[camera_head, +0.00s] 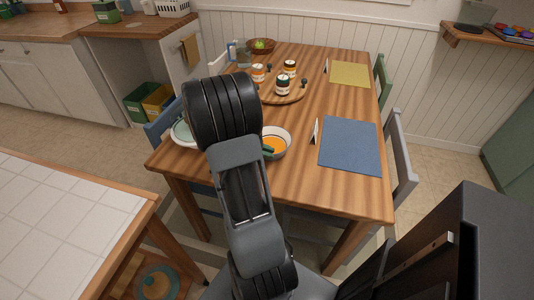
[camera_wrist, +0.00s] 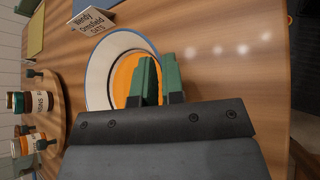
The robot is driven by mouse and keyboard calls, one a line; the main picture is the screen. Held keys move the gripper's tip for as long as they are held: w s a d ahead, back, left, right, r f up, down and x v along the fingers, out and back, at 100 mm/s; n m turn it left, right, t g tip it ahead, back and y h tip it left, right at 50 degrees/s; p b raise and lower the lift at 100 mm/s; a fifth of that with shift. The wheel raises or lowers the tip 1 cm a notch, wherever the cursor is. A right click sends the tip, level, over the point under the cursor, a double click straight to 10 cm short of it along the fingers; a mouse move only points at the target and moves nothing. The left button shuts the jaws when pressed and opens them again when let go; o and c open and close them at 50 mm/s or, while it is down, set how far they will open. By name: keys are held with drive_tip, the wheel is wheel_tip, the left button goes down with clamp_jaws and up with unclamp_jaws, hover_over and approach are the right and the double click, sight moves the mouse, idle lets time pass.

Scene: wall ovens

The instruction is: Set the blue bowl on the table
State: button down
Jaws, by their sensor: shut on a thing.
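A white bowl with a blue rim and an orange inside bottom or filling (camera_head: 284,135) is at the near side of the wooden table (camera_head: 240,178). It also shows in the wrist view (camera_wrist: 101,75). My gripper (camera_head: 267,150) reaches over the bowl's near side. Its green fingers (camera_wrist: 160,80) are shut on the bowl's wall, one inside and one outside. The bowl looks upright; I cannot tell whether its base touches the table. My arm hides part of the table to its left.
A blue placemat (camera_head: 350,146) lies right of the bowl, with a name card (camera_head: 315,132) between them. A round wooden tray (camera_head: 298,96) with several jars stands behind. A yellow placemat (camera_head: 350,74) lies farther back. Another dish (camera_head: 181,134) sits left. Chairs flank the table.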

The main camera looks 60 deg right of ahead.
drive_tip(key=c, duration=1.2)
unclamp_jaws()
drive_tip(key=p+v, duration=0.1)
drive_tip(key=v, duration=1.1)
drive_tip(key=s+a+r+m+t+y, duration=0.2)
drive_tip(key=a+t+y, duration=0.5)
drive_tip(key=a, duration=1.7)
drive_tip(key=t, duration=0.5)
drive_tip(key=shift+s+a+y, duration=0.15)
drive_tip(key=shift+a+y, duration=0.1)
drive_tip(key=shift+y, duration=0.05)
drive_tip(key=shift+r+p, duration=0.15)
drive_tip(key=shift+p, duration=0.15)
wheel_tip(320, 180, up, 12)
drive_tip(key=t+p, duration=0.1)
drive_tip(key=p, duration=1)
